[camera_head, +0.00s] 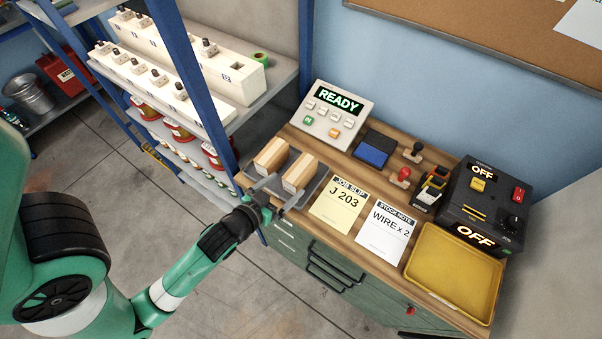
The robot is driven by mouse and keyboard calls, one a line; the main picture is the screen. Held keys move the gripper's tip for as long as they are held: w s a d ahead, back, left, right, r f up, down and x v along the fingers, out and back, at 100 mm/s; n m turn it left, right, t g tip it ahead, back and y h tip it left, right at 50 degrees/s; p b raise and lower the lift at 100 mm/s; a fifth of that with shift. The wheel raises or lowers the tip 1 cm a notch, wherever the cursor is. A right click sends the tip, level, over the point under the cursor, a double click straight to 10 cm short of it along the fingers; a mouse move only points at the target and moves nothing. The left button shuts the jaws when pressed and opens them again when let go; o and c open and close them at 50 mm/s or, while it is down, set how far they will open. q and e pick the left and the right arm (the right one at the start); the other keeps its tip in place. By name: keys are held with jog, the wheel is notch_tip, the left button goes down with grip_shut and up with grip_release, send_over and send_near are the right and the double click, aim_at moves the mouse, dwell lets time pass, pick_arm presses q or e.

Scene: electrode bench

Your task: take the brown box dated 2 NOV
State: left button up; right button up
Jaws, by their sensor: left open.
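Two small brown boxes lie side by side on a dark tray (319,180) at the left end of the bench: a left brown box (270,155) and a right brown box (299,172). No date can be read on either. My left gripper (281,190) is open at the near end of the right box, its fingers pointing toward it. I cannot tell whether the fingers touch the box. My right gripper is not in view.
A blue-post shelf (225,145) with white socket blocks stands close left of the boxes. A READY panel (335,113), a blue pad (373,151), stamps, paper slips (341,202), a black power unit (485,205) and a yellow tray (453,270) fill the bench to the right.

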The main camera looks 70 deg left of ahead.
aim_at(288, 183)
pick_arm(q)
jog(key=x, duration=0.3)
jog(key=shift+w, duration=0.15)
jog(key=b+x, duration=0.1)
jog(key=x, duration=0.4)
jog(key=shift+w+a+b, duration=0.1)
jog(key=shift+b, duration=0.25)
jog(key=shift+r, duration=0.1)
grip_shut()
